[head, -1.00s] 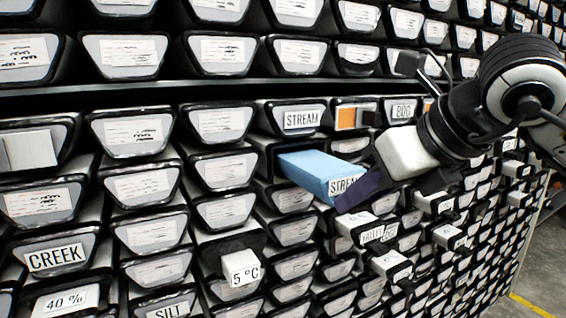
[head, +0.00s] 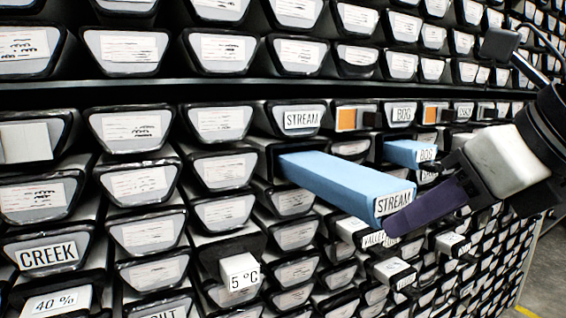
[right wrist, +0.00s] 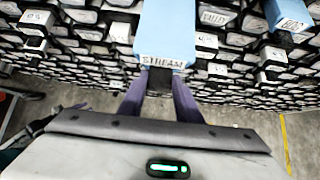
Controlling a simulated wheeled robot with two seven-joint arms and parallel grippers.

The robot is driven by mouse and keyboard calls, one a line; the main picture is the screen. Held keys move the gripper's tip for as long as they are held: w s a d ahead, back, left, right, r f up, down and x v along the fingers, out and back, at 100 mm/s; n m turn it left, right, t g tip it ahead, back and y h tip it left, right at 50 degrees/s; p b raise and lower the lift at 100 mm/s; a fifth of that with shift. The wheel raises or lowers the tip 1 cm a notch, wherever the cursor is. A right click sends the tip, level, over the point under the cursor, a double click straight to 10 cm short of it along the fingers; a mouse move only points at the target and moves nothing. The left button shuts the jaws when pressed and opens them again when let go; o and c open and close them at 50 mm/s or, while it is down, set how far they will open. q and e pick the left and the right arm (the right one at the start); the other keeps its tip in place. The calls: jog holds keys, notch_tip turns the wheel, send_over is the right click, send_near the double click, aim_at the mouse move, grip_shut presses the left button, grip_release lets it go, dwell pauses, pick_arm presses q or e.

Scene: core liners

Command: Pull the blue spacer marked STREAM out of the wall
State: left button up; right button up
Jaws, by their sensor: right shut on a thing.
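The blue spacer marked STREAM (head: 345,182) sticks far out of its slot in the wall, with its label on the front end. Its back end is still inside the dark slot opening. In the right wrist view, the spacer (right wrist: 166,30) runs from the wall toward my gripper. My right gripper (head: 392,222) is shut at the spacer's front end. In the right wrist view, the right gripper's purple fingers (right wrist: 159,82) stand either side of a dark piece just below the STREAM label. The left gripper is not in view.
A white STREAM label (head: 302,119) is on a liner end just above the slot. Another blue spacer, marked BOG (head: 410,152), sticks out to the right. A white 5 °C block (head: 239,272) juts out lower left. Open floor (head: 546,272) shows at lower right.

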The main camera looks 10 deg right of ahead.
jog(key=shift+s+d, duration=0.1)
jog(key=shift+s, duration=0.25)
